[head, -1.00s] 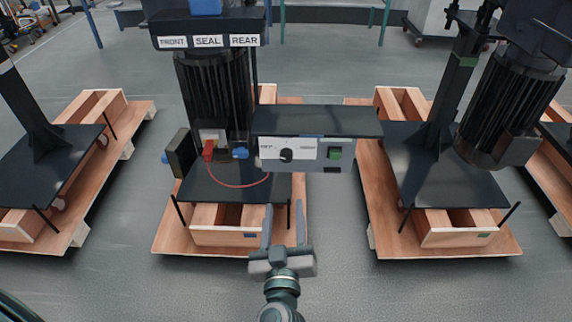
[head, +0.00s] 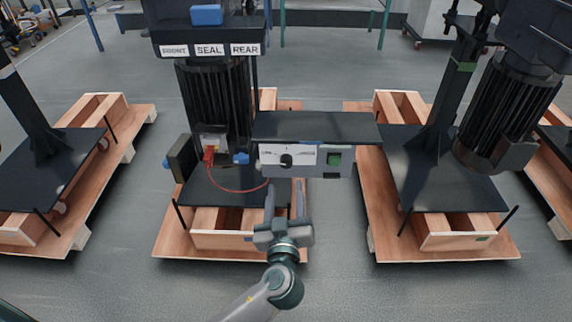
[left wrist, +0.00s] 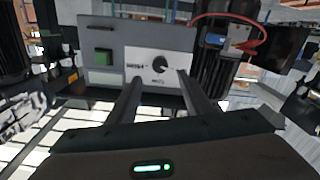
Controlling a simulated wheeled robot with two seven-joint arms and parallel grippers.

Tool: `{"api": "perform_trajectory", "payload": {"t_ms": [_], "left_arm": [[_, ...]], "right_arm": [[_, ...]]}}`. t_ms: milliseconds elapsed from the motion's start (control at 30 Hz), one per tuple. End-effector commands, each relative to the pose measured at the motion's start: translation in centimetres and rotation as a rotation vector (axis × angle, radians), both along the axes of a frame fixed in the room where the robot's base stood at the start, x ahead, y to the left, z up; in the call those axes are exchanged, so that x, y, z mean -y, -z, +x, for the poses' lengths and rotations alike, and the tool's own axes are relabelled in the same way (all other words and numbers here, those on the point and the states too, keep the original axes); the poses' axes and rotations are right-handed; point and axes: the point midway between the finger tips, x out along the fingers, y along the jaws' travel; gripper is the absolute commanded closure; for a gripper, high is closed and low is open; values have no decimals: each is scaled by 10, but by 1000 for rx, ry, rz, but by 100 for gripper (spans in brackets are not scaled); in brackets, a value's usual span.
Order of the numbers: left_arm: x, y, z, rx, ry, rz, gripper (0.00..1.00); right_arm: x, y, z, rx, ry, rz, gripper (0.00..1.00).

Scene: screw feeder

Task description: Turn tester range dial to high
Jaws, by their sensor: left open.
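The tester (head: 348,169) is a grey box under a dark shelf, with a white dial plate (head: 304,155) on its front. The black range dial (head: 286,160) sits on that plate; its pointer direction and the small labels are too small to read surely. My left gripper (head: 285,188) is open and empty, just below and in front of the dial, fingers pointing at the panel. In the left wrist view, the picture is upside down; the dial (left wrist: 159,64) shows centred just beyond the two open fingertips (left wrist: 159,79), apart from them. My right gripper is not in view.
A green button (head: 334,159) is right of the dial. A red cable (head: 238,190) hangs at the left, near a red plug (head: 209,155). A dark motor (head: 220,100) stands behind it. Wooden pallets (head: 230,241) lie below, with clear floor between them.

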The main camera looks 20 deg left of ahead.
Motion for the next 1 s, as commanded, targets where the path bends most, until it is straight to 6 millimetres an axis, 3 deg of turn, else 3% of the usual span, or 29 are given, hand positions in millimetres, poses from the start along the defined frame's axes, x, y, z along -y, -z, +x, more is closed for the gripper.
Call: {"api": "perform_trajectory", "payload": {"t_ms": [300,500,1000], "left_arm": [[-16,-2,56,1,-1,2,54],[-23,-1,79,0,1,1,54],[-26,0,89,-1,0,0,56]], "right_arm": [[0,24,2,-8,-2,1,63],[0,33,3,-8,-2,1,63],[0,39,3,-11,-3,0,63]]}}
